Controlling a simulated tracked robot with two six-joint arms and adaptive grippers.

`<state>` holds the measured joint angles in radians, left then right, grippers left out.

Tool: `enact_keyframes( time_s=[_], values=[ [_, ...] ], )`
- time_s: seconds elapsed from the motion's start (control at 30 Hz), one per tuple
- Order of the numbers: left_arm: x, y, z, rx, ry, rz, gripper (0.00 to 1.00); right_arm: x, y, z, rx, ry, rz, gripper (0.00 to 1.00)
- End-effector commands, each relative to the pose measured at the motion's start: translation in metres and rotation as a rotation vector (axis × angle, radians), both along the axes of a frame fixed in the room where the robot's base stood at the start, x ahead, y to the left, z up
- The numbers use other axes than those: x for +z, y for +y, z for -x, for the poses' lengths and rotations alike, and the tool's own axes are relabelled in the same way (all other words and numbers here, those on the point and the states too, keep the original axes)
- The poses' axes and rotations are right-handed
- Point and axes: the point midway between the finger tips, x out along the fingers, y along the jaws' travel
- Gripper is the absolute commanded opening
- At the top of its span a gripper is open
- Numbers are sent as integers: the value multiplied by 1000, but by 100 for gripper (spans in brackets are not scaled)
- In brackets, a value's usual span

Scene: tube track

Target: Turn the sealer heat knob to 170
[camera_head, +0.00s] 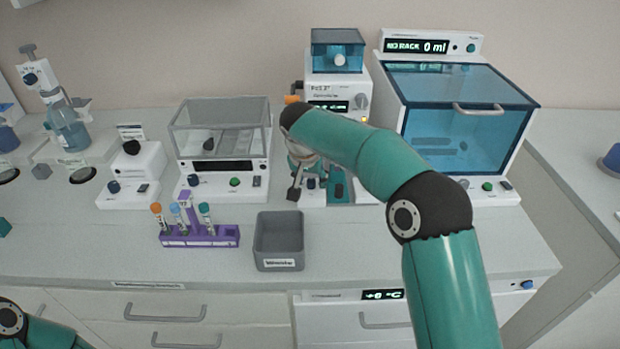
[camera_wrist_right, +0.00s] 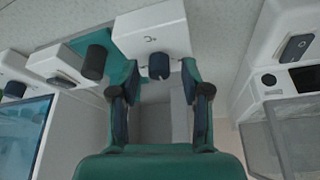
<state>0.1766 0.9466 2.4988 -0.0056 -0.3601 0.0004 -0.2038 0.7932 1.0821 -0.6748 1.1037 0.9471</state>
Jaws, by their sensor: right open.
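The white front of a unit that looks like the sealer (camera_wrist_right: 150,35) is in the right wrist view, with a small dark blue knob (camera_wrist_right: 158,65) on it beside a mark like a degree sign. My right gripper (camera_wrist_right: 159,82) is open, one finger on each side of this knob, apart from it as far as I can see. In the head view my right gripper (camera_head: 302,176) is low at the unit's front, partly hidden by my own arm, and the small knob (camera_head: 310,183) shows beside it. The knob's setting is not readable. My left gripper is out of view.
A black cylinder (camera_wrist_right: 95,62) stands beside the knob. A glass-lidded device (camera_head: 219,128) is left of the gripper, a blue-windowed cabinet (camera_head: 462,110) right. A grey bin (camera_head: 279,253) and a purple tube rack (camera_head: 200,238) stand in front.

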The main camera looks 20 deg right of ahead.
Motion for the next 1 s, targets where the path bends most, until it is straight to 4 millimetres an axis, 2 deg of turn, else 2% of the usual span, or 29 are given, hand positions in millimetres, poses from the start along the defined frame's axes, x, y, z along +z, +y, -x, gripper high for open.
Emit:
enact_keyframes(
  time_s=[0.13,0.23,0.6,0.7,0.83,1.0],
  values=[
    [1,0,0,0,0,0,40,6,1,2,0,-1,1,47],
    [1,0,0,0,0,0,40,18,4,5,1,-4,0,47],
    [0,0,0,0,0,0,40,84,18,29,2,-4,-2,47],
    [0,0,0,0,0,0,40,96,21,33,1,-3,-1,47],
    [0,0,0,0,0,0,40,107,23,37,1,-2,-1,47],
    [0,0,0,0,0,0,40,110,23,39,0,0,0,47]
  ],
)
